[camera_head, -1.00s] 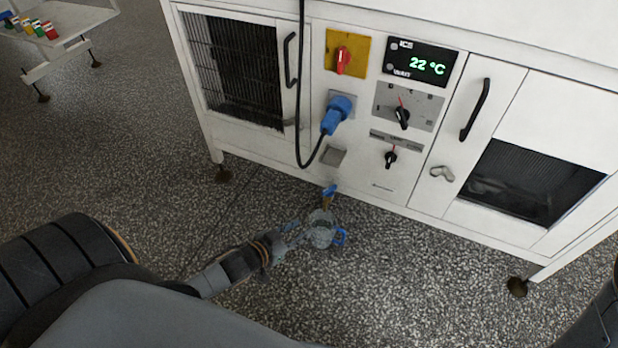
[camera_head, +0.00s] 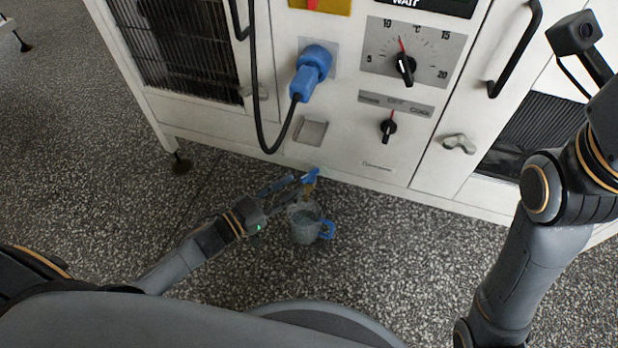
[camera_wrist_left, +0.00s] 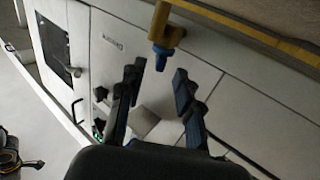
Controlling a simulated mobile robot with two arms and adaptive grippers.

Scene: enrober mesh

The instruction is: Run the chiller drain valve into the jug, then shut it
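The drain valve (camera_head: 309,187) has a brass body and a blue lever (camera_head: 311,175), low at the front edge of the white chiller cabinet (camera_head: 385,182). The valve also shows at the top of the left wrist view (camera_wrist_left: 166,32), its blue end (camera_wrist_left: 161,53) toward my fingers. The clear jug (camera_head: 305,226) with a blue handle (camera_head: 328,230) stands upright on the floor below the valve. My left gripper (camera_head: 294,187) is open beside the lever; the wrist view shows its empty fingers (camera_wrist_left: 159,72) apart. Whether water runs is too small to tell. My right gripper is out of frame.
A blue plug (camera_head: 312,72) with a black cable hangs on the cabinet front above the valve. Knobs (camera_head: 404,66) and door handles (camera_head: 515,48) stick out there. The speckled floor (camera_head: 420,265) right of the jug is clear.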

